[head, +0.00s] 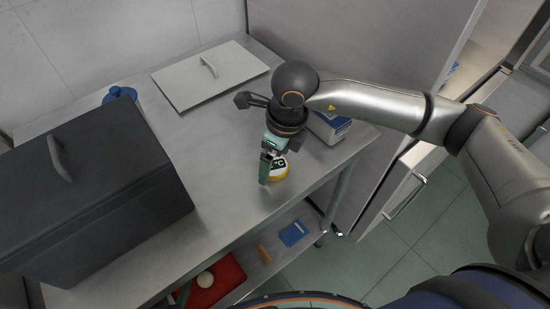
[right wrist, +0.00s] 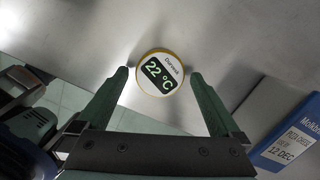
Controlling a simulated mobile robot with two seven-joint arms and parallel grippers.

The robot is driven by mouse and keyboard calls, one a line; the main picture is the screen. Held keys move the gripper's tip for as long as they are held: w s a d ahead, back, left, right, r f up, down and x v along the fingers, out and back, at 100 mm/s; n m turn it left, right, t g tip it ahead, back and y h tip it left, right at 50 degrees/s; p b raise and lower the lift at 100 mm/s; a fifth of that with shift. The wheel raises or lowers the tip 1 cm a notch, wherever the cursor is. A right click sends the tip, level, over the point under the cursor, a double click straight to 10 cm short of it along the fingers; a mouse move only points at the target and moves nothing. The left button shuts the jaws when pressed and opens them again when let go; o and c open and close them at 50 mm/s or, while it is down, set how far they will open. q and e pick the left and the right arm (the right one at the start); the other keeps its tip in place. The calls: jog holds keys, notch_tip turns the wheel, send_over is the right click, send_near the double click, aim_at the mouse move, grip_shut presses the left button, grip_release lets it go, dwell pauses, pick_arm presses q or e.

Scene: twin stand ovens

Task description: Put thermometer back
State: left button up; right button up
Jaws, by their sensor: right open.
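The thermometer (head: 279,168) is a round yellow-rimmed disc with a dark display, on the metal table near its front edge. My right gripper (head: 268,168) is open and points down at the table, close beside the thermometer. In the right wrist view my right gripper (right wrist: 158,78) has its fingers spread, with nothing held between them. My left gripper is not in view.
A large dark box (head: 90,190) stands on the left of the table. A flat grey lid (head: 210,75) lies at the back. A blue-white box (head: 328,126) stands right of the gripper. A lower shelf holds a red tray (head: 222,284) and a blue item (head: 293,233).

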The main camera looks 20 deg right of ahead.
aim_at(282, 169)
notch_tip(282, 169, up, 11)
jog(key=s+d, duration=0.1)
jog(key=shift+r, duration=0.2)
jog(key=shift+s, duration=0.1)
